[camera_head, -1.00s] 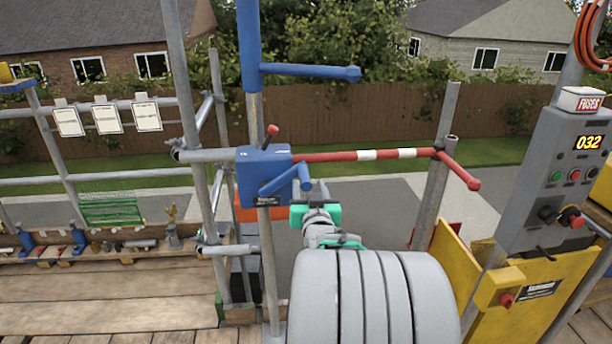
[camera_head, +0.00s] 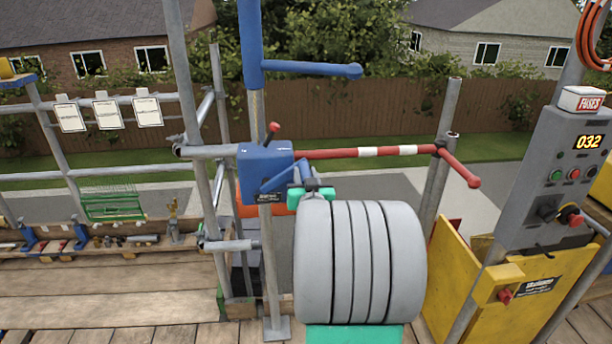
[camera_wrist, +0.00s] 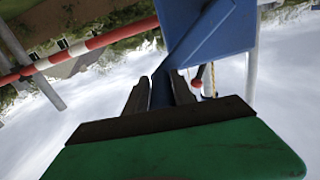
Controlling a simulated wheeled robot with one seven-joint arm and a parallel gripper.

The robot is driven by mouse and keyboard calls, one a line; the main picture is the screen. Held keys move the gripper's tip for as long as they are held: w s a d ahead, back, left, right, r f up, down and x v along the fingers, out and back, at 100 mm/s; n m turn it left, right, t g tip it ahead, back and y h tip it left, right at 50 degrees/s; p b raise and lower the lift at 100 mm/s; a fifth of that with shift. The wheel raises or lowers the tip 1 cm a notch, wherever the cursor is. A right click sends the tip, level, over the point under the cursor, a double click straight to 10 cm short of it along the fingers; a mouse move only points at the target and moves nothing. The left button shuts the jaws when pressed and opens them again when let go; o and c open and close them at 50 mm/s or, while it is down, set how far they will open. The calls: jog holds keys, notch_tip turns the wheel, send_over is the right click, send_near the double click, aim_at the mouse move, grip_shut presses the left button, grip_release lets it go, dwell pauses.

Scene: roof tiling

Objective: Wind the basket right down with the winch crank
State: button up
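The winch is a blue box (camera_head: 264,172) on an upright post, with a small red-knobbed lever (camera_head: 272,130) on top. Its blue crank (camera_head: 283,180) sticks out at the front and right. My gripper (camera_wrist: 160,85) is at the crank's handle. In the wrist view the blue handle (camera_wrist: 162,95) runs between the two dark fingers and fills the gap, so they look shut on it. In the head view, my wrist hides much of the gripper and the handle end. I cannot make out the winch's basket for certain; an orange thing (camera_head: 250,208) shows partly behind the post.
A red and white bar (camera_head: 370,152) runs right from the winch to grey poles. A blue arm (camera_head: 310,69) juts out above. A yellow panel (camera_head: 520,290) and grey control box (camera_head: 565,170) stand at right. A green wire rack (camera_head: 112,205) is at left.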

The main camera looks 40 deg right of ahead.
jog(key=shift+s+d, duration=0.15)
jog(key=shift+d, duration=0.05)
grip_shut()
jog(key=shift+d+r, duration=0.1)
jog(key=shift+d, duration=0.05)
dwell(0.5)
